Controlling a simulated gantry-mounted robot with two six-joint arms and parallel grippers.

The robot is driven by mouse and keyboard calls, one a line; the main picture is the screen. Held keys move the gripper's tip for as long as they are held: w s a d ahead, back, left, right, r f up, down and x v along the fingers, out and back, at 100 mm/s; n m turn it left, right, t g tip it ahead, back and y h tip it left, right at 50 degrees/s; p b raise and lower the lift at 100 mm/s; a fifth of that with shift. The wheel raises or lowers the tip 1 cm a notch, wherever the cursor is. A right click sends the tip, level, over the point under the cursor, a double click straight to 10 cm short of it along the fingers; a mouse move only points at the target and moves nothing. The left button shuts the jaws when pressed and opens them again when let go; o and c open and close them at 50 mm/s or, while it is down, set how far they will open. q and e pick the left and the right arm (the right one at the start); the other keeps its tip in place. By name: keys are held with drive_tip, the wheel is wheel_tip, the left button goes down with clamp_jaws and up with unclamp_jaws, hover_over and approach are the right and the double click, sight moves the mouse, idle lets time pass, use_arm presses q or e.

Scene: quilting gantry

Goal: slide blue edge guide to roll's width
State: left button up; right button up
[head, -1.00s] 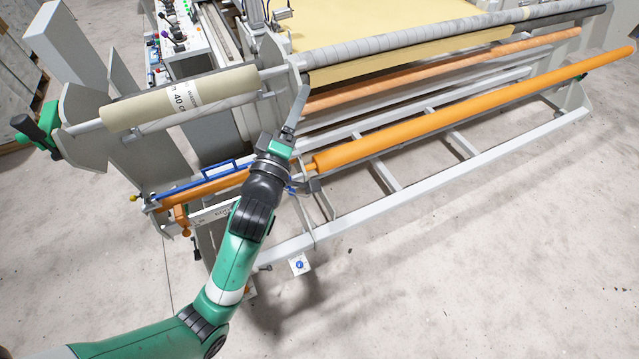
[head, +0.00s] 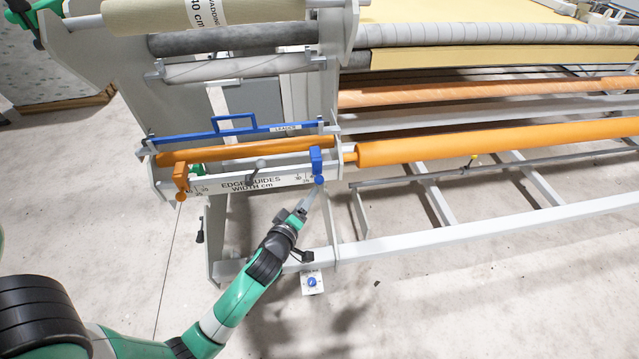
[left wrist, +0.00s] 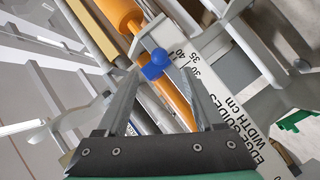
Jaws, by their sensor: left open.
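The blue edge guide (head: 316,160) sits at the right end of the white scale plate (head: 250,182), marked "EDGE GUIDES WIDTH cm", with a round blue knob below. In the left wrist view the guide (left wrist: 154,70) stands near the printed 35 and 40; its exact reading is unclear. The cream roll (head: 160,14) at the upper left has a label reading "40 cm". My left gripper (head: 312,192) is open just below the knob. In the left wrist view its fingertips lie around the guide's outline; contact cannot be told. My right gripper is not in view.
An orange edge guide (head: 181,176) sits at the plate's left end. A blue bar with a handle (head: 234,124) lies above. An orange roller (head: 480,142) extends right.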

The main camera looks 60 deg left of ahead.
sight(316, 183)
use_arm(q)
drive_tip(key=b+x, duration=0.3)
drive_tip(key=x, duration=0.7)
drive_tip(key=shift+w+a, duration=0.1)
drive_tip(key=shift+w, duration=0.05)
clamp_jaws()
idle(0.4)
idle(0.5)
